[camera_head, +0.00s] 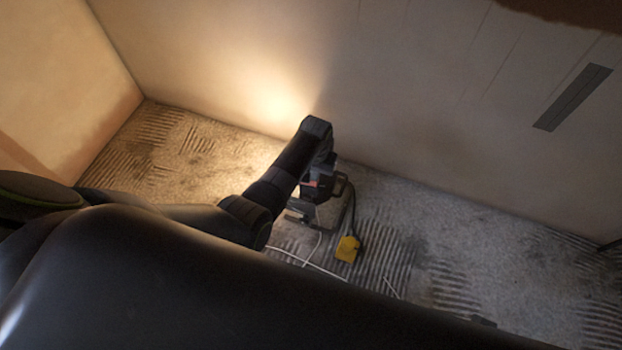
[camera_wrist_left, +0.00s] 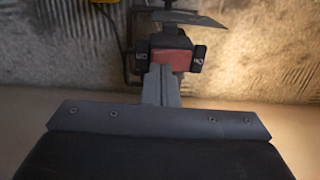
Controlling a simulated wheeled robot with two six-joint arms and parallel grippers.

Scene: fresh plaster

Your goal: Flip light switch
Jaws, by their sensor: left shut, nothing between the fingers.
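A dark work lamp (camera_head: 328,190) stands on the floor near the back wall, and a warm patch of light shows on the wall beside it. Its red switch (camera_wrist_left: 172,56) lies between two black labelled blocks in the left wrist view; part of the red also shows in the head view (camera_head: 313,184). My left gripper (camera_wrist_left: 160,70) is shut and empty, with its fingertips at the near edge of the switch. I cannot tell whether they touch it. In the head view the gripper points down at the lamp, its fingertips hard to make out. My right gripper is out of view.
A yellow plug or box (camera_head: 348,248) on a dark cable lies beside the lamp. Thin white cables (camera_head: 305,262) cross the ridged floor in front. The plaster wall (camera_head: 420,110) rises close behind the lamp. The floor to the right is mostly clear.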

